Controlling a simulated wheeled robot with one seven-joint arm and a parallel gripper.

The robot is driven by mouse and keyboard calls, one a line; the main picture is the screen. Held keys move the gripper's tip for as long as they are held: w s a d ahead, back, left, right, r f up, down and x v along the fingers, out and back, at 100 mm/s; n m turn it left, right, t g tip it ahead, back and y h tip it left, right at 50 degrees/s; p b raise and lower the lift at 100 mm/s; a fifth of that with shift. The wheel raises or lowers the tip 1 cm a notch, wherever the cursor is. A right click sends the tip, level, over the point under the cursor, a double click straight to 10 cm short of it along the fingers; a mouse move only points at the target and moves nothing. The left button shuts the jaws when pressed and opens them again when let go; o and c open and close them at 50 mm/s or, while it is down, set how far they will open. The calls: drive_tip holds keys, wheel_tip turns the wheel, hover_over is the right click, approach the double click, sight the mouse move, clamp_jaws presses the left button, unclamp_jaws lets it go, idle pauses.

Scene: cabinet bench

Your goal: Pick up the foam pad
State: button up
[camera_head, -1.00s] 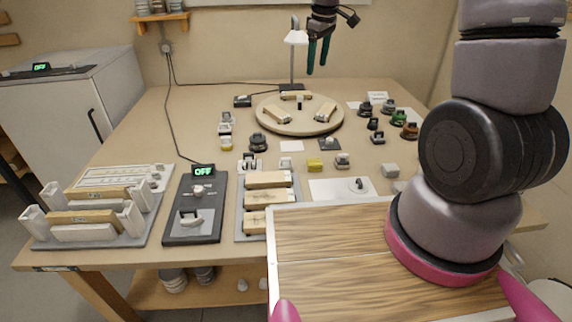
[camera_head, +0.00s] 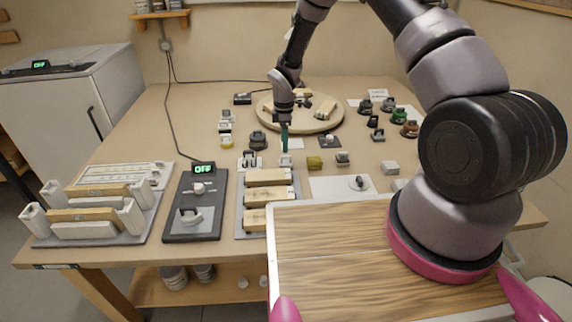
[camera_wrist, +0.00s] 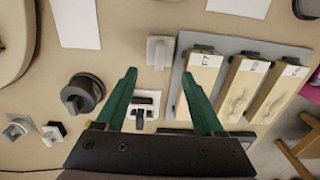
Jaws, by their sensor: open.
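A small yellow block (camera_head: 314,163), which looks like the foam pad, lies on the bench right of my gripper (camera_head: 284,138) in the head view. I cannot be certain that it is the pad; a pale block (camera_head: 390,169) lies further right. My gripper points down above the bench, open, and it also shows in the wrist view (camera_wrist: 159,72). Nothing is held between its fingers. A small white block (camera_wrist: 160,50) lies just beyond the fingertips in the wrist view. The yellow block is not visible there.
A grey tray with wooden blocks (camera_head: 268,179) lies nearer me, beside a dark control box (camera_head: 197,205). A round wooden turntable (camera_head: 268,119) stands behind. Small fixtures, including a black knob (camera_wrist: 83,93), crowd the area around my gripper. A white sheet (camera_head: 330,185) lies to the right.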

sight(286, 162)
wheel_tip(286, 162, down, 3)
drive_tip(key=shift+f, duration=0.1)
drive_tip(key=shift+d+f, duration=0.15)
drive_tip(key=shift+f, duration=1.2)
drive_tip(key=shift+d+f, duration=0.15)
drive_tip(key=shift+f, duration=1.15)
drive_tip(key=c, duration=1)
wheel_tip(286, 162, up, 10)
drive_tip(key=shift+r, duration=0.1)
drive_tip(key=o, duration=0.7)
drive_tip(key=c, duration=0.5)
